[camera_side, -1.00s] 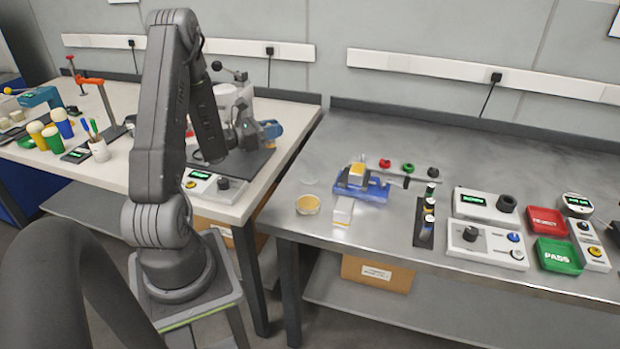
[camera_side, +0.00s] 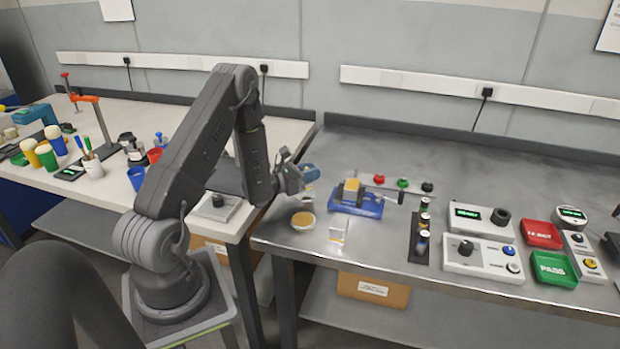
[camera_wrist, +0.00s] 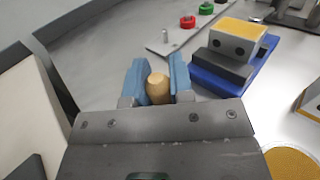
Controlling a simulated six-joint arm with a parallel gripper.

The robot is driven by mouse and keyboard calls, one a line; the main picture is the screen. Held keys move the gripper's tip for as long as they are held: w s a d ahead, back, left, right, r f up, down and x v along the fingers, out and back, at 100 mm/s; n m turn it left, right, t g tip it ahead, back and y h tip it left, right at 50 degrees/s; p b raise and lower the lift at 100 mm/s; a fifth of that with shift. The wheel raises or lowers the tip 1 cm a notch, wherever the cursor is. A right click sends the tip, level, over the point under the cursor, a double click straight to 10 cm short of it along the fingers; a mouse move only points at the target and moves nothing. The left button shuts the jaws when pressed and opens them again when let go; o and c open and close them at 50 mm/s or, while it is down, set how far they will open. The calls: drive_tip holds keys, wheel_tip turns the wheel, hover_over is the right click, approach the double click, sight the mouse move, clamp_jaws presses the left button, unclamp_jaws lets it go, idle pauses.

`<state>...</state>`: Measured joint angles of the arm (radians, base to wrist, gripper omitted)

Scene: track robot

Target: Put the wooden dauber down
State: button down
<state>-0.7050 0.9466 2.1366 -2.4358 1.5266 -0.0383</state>
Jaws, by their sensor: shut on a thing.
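My gripper (camera_side: 303,178) is over the left end of the metal bench (camera_side: 290,240). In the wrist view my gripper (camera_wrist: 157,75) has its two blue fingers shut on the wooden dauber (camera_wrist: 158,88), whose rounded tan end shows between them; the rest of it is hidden. In the side view the dauber cannot be made out. A round dish with a tan pad (camera_side: 303,220) lies on the bench near my gripper, and the pad also shows in the wrist view (camera_wrist: 293,163).
A blue fixture (camera_side: 368,208) holds a yellow-topped block (camera_side: 351,187). A white block (camera_side: 337,235) sits near the front edge. A vial rack (camera_side: 417,250), control boxes (camera_side: 480,258), a red tray (camera_side: 542,235) and a green tray (camera_side: 555,268) stand to the right.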

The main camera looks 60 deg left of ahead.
drive_tip(key=shift+f, duration=0.95)
drive_tip(key=shift+f, duration=0.1)
drive_tip(key=c, duration=1)
unclamp_jaws()
drive_tip(key=shift+f, duration=0.1)
